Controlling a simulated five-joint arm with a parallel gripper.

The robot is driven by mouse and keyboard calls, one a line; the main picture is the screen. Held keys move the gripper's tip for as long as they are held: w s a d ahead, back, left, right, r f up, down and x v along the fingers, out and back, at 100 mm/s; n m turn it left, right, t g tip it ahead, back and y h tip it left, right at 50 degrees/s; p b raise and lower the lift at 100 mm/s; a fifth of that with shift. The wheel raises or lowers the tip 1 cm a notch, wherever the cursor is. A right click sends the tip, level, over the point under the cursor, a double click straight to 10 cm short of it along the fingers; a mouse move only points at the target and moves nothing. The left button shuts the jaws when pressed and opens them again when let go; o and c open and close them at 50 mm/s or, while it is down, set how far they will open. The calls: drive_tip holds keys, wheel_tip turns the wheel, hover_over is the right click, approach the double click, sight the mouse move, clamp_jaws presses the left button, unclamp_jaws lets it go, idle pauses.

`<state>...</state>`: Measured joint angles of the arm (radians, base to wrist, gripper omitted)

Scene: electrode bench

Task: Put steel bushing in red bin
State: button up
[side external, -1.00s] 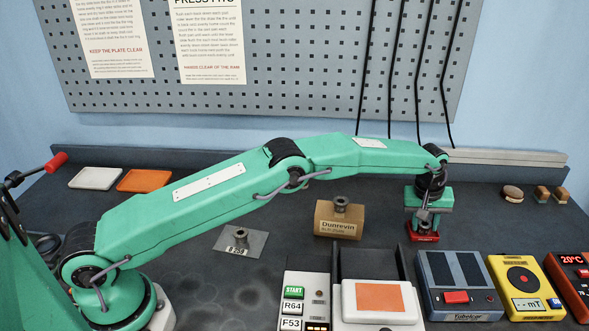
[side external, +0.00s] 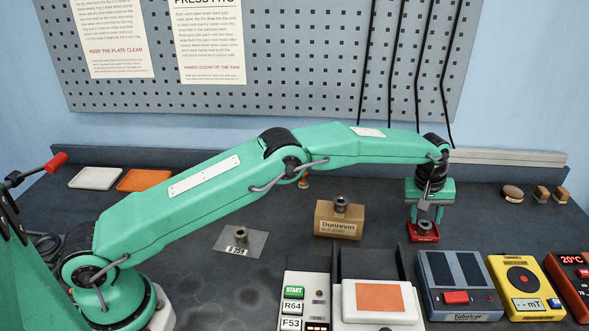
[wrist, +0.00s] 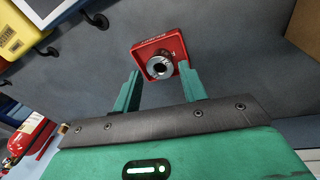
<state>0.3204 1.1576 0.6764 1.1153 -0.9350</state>
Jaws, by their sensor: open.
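The steel bushing is a grey metal ring (wrist: 160,66) lying in the red bin (wrist: 141,52) in the wrist view, its hole facing up. In the side view the bushing (side external: 424,226) also shows inside the small red bin (side external: 414,238), to the right of the tan block. My gripper (wrist: 160,80) is open, with its two green fingers apart and nothing between them. In the side view my gripper (side external: 424,210) is above the bin, its fingers clear of the bushing.
A tan block (side external: 338,226) with a metal part on top stands left of the bin. A blue box with a red button (side external: 458,298) and a yellow meter (side external: 522,290) stand in front. A metal plate with a post (side external: 241,243) lies further left. White and orange trays (side external: 144,180) lie at the back left.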

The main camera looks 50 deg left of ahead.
wheel_tip(320, 180, up, 9)
drive_tip(key=s, duration=0.1)
drive_tip(key=shift+s+a+r, duration=0.15)
drive_tip(key=shift+s+a, duration=0.15)
drive_tip(key=shift+s, duration=0.05)
idle(0.5)
drive_tip(key=s+a+r+m+t, duration=0.2)
drive_tip(key=s+a+r+m, duration=0.2)
drive_tip(key=s+a+r, duration=1.2)
drive_tip(key=s+a+f+m, duration=0.1)
drive_tip(key=s+a+f, duration=0.1)
drive_tip(key=s, duration=1.1)
drive_tip(key=s+a+f+m+t, duration=0.1)
drive_tip(key=s+a+f+m, duration=0.1)
drive_tip(key=s, duration=1.1)
drive_tip(key=shift+a+f+t+y, duration=0.3)
drive_tip(key=shift+a, duration=0.4)
